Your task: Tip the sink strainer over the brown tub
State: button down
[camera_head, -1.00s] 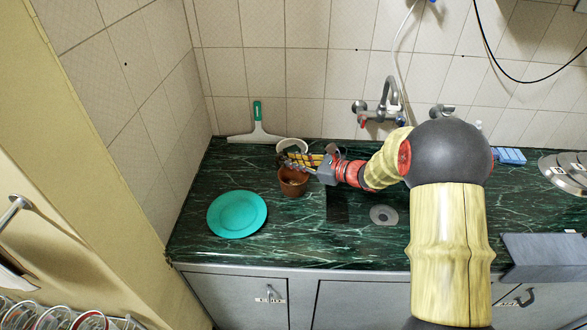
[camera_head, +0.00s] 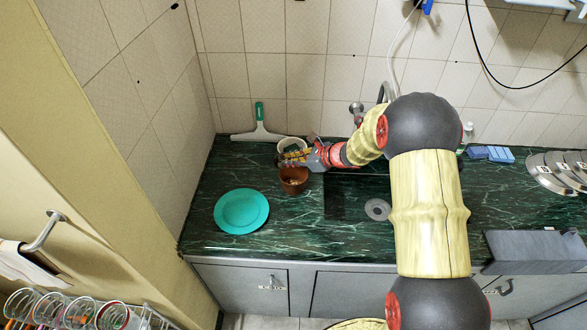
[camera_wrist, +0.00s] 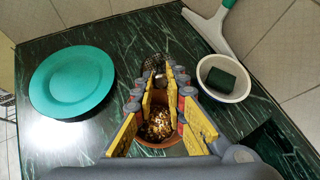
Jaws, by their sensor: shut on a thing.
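The brown tub (camera_head: 295,183) stands on the dark green counter, right of the teal plate. In the wrist view the tub (camera_wrist: 174,151) lies below and between my fingers, with golden-brown bits inside. My gripper (camera_head: 292,157) is above the tub's back rim. Its yellow-padded fingers (camera_wrist: 161,82) are shut on the sink strainer (camera_wrist: 154,64), a small dark mesh piece at the fingertips. The fingers hide part of the strainer, and I cannot tell its exact tilt. In the head view the strainer is too small to make out clearly.
A white bowl (camera_wrist: 239,94) with a dark green block inside stands close behind the tub. A teal plate (camera_head: 241,211) lies at left. A squeegee (camera_head: 259,125) leans by the back wall. The counter in front of the tub is clear.

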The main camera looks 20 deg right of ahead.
aim_at(280, 160)
jog(key=shift+a+r+p, duration=0.1)
jog(key=shift+r+p, duration=0.25)
jog(key=shift+p, duration=0.5)
jog(key=p, duration=0.3)
jog(key=r+g+h+p, duration=0.1)
jog(key=p, duration=0.2)
jog(key=shift+w+a+r+g, duration=0.2)
jog(key=shift+w+r+g, duration=0.05)
jog(key=shift+w+g, duration=0.05)
jog(key=shift+w+a+h+p, duration=0.1)
jog(key=shift+h+p, duration=0.2)
jog(key=shift+p, duration=0.55)
jog(key=g+p, duration=0.1)
jog(key=p, duration=0.5)
jog(key=shift+w+a+h, duration=0.3)
jog(key=shift+w+h, duration=0.1)
jog(key=p, duration=0.2)
jog(key=shift+w+a+g+p, duration=0.2)
jog(key=shift+g+p, duration=0.1)
jog(key=shift+p, duration=0.05)
jog(key=w+a+h+p, duration=0.1)
jog(key=p, duration=0.6)
jog(key=shift+w+a+g+p, duration=0.1)
jog(key=shift+g+p, duration=0.25)
jog(key=shift+g, duration=0.05)
jog(key=w+p, duration=0.1)
jog(key=p, duration=0.5)
jog(key=shift+a+f+g+h, duration=0.35)
jog(key=shift+f+g+h, duration=0.05)
